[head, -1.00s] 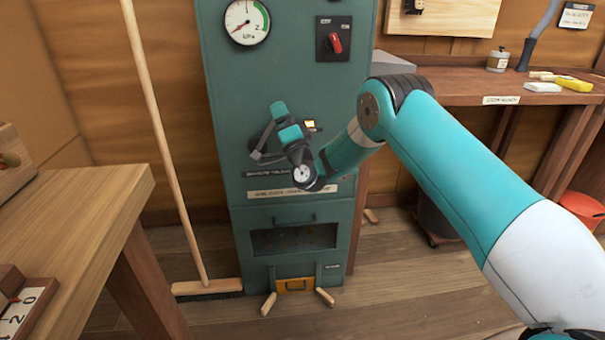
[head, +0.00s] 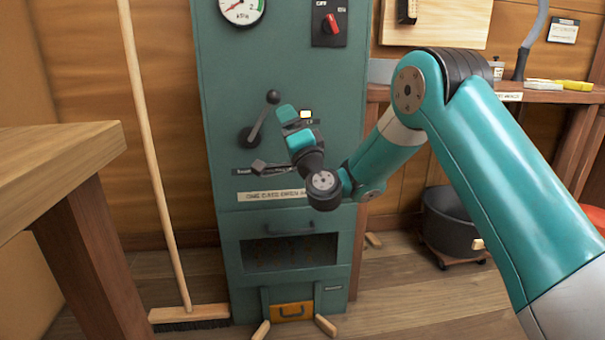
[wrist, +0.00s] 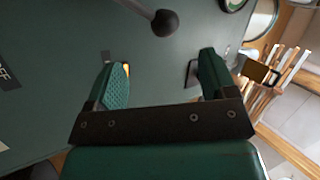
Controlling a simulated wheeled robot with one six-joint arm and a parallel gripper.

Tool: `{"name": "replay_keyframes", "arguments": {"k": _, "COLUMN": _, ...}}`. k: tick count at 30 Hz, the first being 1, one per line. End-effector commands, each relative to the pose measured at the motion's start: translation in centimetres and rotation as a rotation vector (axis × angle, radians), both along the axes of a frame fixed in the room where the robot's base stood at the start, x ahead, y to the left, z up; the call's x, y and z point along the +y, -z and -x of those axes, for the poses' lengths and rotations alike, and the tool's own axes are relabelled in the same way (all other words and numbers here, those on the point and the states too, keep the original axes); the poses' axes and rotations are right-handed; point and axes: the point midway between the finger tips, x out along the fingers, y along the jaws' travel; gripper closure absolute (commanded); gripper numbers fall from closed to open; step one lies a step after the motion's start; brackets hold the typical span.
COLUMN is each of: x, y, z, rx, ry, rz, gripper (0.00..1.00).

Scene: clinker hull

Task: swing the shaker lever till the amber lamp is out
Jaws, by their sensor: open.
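The shaker lever (head: 262,118) is on the front of the green cabinet. It leans up and right from its round pivot to a black ball knob (head: 273,97). The knob shows at the top of the wrist view (wrist: 165,22), beyond the fingertips and not between them. The amber lamp (head: 306,114) is lit, just right of the lever; in the wrist view its orange glow (wrist: 127,69) shows beside the left finger. My gripper (head: 289,125) is open and empty, right of and slightly below the knob, in front of the cabinet. Contact with the panel cannot be told.
A dark slide handle (head: 258,166) sits below the lever. A red switch (head: 331,23) and a gauge (head: 242,8) are above. A broom (head: 150,150) leans left of the cabinet, by a wooden bench (head: 55,165). A black tub (head: 452,225) stands right.

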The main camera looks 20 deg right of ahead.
Motion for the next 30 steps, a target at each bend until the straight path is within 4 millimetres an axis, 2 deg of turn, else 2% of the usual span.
{"name": "replay_keyframes", "arguments": {"k": 1, "x": -0.1, "y": 1.2, "z": 0.5, "rx": -0.001, "ry": 0.001, "rz": 0.0, "gripper": 0.22}}
{"name": "replay_keyframes", "arguments": {"k": 16, "x": -0.7, "y": 3.6, "z": 5.5, "rx": -0.001, "ry": -0.001, "rz": 0.001, "gripper": 0.22}}
{"name": "replay_keyframes", "arguments": {"k": 22, "x": -0.8, "y": 3.7, "z": 6.3, "rx": 0.002, "ry": -0.002, "rz": 0.0, "gripper": 0.22}}
{"name": "replay_keyframes", "arguments": {"k": 30, "x": -0.8, "y": 3.6, "z": 6.4, "rx": 0.002, "ry": -0.002, "rz": 0.0, "gripper": 0.22}}
